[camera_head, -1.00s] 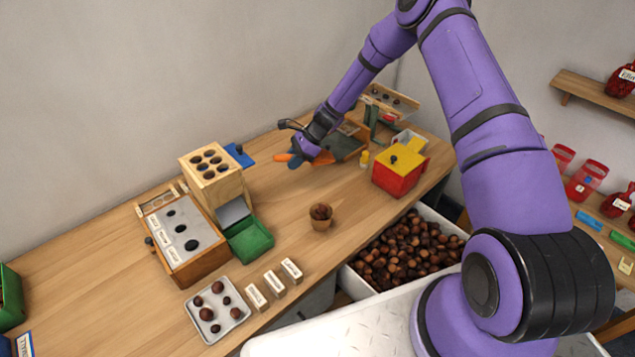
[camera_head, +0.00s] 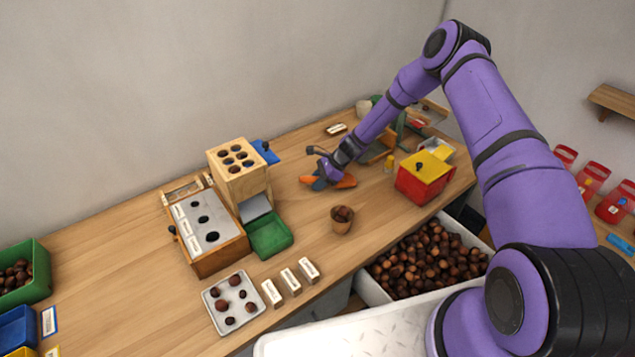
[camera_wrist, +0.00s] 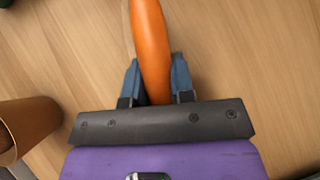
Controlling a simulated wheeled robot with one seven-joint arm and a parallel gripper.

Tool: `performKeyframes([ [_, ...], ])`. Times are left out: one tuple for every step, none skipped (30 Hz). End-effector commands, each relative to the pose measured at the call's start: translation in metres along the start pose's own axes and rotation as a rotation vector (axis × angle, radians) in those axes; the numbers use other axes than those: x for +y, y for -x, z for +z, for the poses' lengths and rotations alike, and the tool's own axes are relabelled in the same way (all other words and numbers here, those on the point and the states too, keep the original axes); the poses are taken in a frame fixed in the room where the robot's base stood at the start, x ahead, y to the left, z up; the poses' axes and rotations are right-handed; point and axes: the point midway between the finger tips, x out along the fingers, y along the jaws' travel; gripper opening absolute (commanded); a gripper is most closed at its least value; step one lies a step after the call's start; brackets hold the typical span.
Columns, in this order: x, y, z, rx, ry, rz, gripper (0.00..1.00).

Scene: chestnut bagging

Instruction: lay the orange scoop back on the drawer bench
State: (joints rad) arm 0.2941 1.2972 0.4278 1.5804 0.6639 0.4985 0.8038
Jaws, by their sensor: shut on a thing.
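The orange scoop (camera_head: 346,182) is in my gripper (camera_head: 322,180), low over the wooden drawer bench (camera_head: 120,252) in the head view. In the wrist view the scoop's orange handle (camera_wrist: 151,40) stands between the two blue fingers of my gripper (camera_wrist: 154,82), which are shut on it. The far part of the scoop runs out of the top of the wrist view. I cannot tell whether the scoop touches the bench top.
A small brown cup of chestnuts (camera_head: 341,226) stands near the scoop; it also shows in the wrist view (camera_wrist: 30,118). A red and yellow box (camera_head: 421,182) is to the right. A wooden block with holes (camera_head: 236,185) is to the left.

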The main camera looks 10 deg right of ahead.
Motion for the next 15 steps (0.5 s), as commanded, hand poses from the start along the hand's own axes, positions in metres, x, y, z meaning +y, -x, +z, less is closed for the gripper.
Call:
performKeyframes([
  [0.0002,-0.0001,0.0000,0.000,0.000,0.000,0.00],
  [0.0002,-0.0002,-0.0001,0.000,0.000,0.001,0.00],
  [0.0003,-0.0007,-0.0005,0.000,-0.001,0.001,0.00],
  [0.0003,-0.0012,-0.0010,0.000,-0.001,0.001,0.00],
  [0.0003,-0.0018,-0.0016,0.000,-0.001,0.001,0.00],
  [0.0002,-0.0022,-0.0020,0.000,-0.001,0.001,0.25],
  [0.0002,-0.0020,-0.0018,0.000,-0.001,0.000,0.32],
  [0.0002,-0.0019,-0.0018,0.000,-0.001,0.001,0.39],
  [0.0003,-0.0020,-0.0018,0.000,-0.001,0.001,0.48],
  [0.0003,-0.0019,-0.0018,0.000,-0.001,0.001,0.48],
  [0.0003,-0.0020,-0.0018,0.000,-0.001,0.001,0.48],
  [0.0003,-0.0019,-0.0018,0.000,-0.001,0.001,0.48],
  [0.0003,-0.0019,-0.0018,0.000,-0.001,0.001,0.48],
  [0.0004,-0.0019,-0.0018,0.000,-0.001,0.001,0.48],
  [0.0003,-0.0019,-0.0017,0.000,-0.001,0.001,0.48],
])
